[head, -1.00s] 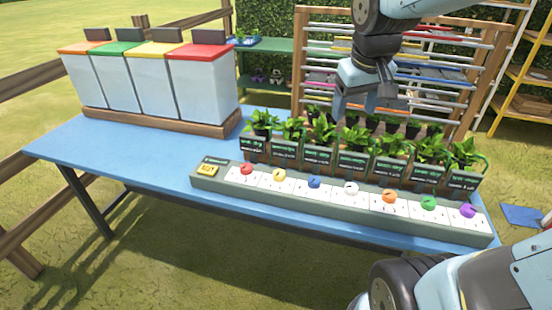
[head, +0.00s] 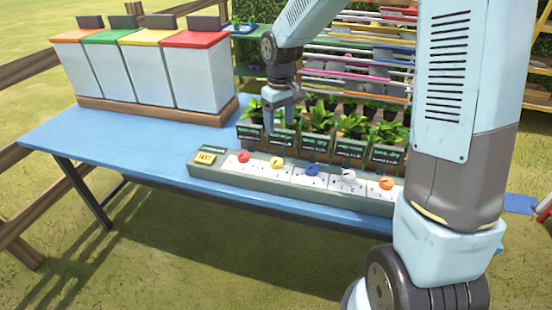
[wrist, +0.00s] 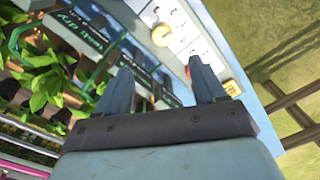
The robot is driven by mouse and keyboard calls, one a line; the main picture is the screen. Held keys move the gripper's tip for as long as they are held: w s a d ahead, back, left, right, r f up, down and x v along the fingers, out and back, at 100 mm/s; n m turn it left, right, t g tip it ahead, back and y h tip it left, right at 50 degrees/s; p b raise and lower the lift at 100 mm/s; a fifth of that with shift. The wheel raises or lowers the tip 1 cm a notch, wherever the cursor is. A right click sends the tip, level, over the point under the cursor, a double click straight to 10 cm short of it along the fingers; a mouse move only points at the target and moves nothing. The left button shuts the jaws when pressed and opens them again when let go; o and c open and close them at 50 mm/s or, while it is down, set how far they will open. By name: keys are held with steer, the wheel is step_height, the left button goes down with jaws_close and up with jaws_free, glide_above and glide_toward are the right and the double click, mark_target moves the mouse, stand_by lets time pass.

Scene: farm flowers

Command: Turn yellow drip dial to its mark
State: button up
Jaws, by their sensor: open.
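The yellow dial (head: 276,162) is a small round knob on a white plate of the long grey-green control strip (head: 222,172). It sits between the red dial (head: 244,157) and the blue dial (head: 312,169). In the wrist view a yellow dial (wrist: 162,35) shows beyond the fingertips, apart from them. My gripper (head: 283,122) is open and empty, pointing down over the row of labelled planters, above and behind the yellow dial. In the wrist view my gripper (wrist: 158,68) has its two fingers apart. The dial's mark is too small to read.
The white dial (head: 348,174) and orange dial (head: 386,183) follow to the right; my arm hides the strip's right end. Leafy planters (head: 320,140) stand just behind the strip. White bins (head: 195,78) with coloured lids stand at left. The blue table (head: 130,150) is clear at left front.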

mark_target(277, 160)
steer(key=f, duration=1.4)
steer(key=shift+a+f, duration=0.2)
steer(key=shift+a, duration=0.15)
steer(key=shift+c, duration=0.4)
steer(key=c, duration=1)
steer(key=shift+m, duration=0.9)
steer(key=o, duration=1.1)
steer(key=shift+r, duration=0.1)
